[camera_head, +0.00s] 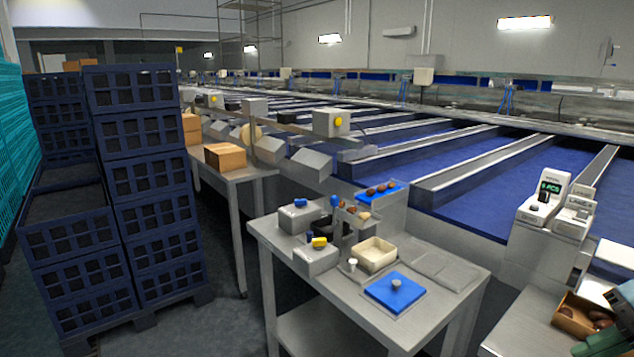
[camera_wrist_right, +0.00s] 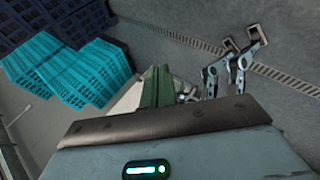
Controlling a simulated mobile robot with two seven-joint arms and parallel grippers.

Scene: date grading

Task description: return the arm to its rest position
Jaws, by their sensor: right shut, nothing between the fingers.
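My right gripper (camera_wrist_right: 157,84) shows in the right wrist view as green fingers beyond the brown edge of its grey housing. The fingers are together with nothing between them. They point over the grey floor, apart from the crates. My left gripper is not in the head view. A green and pale grey shape at the lower right corner of the head view is cut off, and I cannot tell if it is part of my arm.
Dark blue crates (camera_head: 140,160) stand in stacks at left. Teal crates (camera_wrist_right: 75,72) lie beyond the fingers. A steel table (camera_head: 455,283) holds a blue pad (camera_head: 385,297) and a cream tray (camera_head: 375,245). A box of dates (camera_head: 568,322) sits at right. Dark floor between is clear.

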